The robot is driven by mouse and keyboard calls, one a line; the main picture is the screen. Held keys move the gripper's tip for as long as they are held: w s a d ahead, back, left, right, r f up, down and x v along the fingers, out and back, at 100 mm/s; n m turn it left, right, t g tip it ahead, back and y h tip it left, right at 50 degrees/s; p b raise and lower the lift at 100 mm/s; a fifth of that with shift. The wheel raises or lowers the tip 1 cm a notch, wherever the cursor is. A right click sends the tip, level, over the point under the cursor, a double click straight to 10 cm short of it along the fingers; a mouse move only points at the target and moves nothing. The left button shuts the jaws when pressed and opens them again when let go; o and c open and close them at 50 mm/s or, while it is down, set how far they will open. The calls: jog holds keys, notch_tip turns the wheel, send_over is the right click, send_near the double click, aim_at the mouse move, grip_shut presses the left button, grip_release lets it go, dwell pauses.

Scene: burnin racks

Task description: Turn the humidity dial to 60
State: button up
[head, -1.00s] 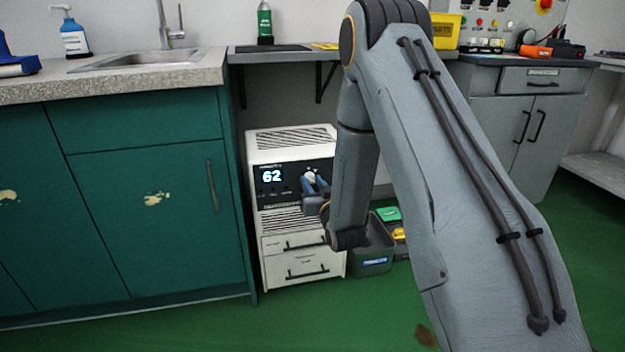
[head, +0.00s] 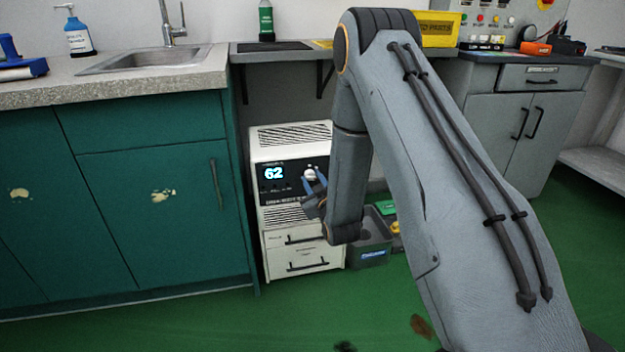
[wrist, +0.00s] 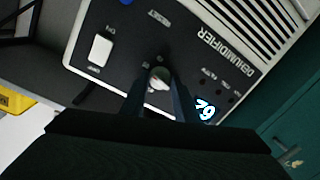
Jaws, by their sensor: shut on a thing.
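The white dehumidifier (head: 290,141) stands on the floor beside the teal cabinet. Its lit display (head: 273,173) reads 62; in the wrist view the digits (wrist: 205,109) are upside down. The humidity dial (head: 309,174) is a pale round knob right of the display. In the wrist view the dial (wrist: 159,78) sits between my fingertips.
A white rocker switch (wrist: 100,49) and a blue button (wrist: 126,1) are on the same panel. A grey bin (head: 371,250) stands right of the dehumidifier. A shelf (head: 285,52) hangs above it. The green floor in front is mostly clear.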

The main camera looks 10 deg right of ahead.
jog(key=shift+d, duration=0.1)
jog(key=o, duration=0.9)
jog(key=shift+o, duration=0.8)
jog(key=shift+s, duration=0.1)
jog(key=s+p, duration=0.1)
jog(key=s, duration=0.6)
jog(key=shift+s+r+p, duration=0.2)
jog(key=shift+s+p, duration=0.1)
jog(key=shift+p, duration=0.1)
jog(key=shift+d, duration=0.1)
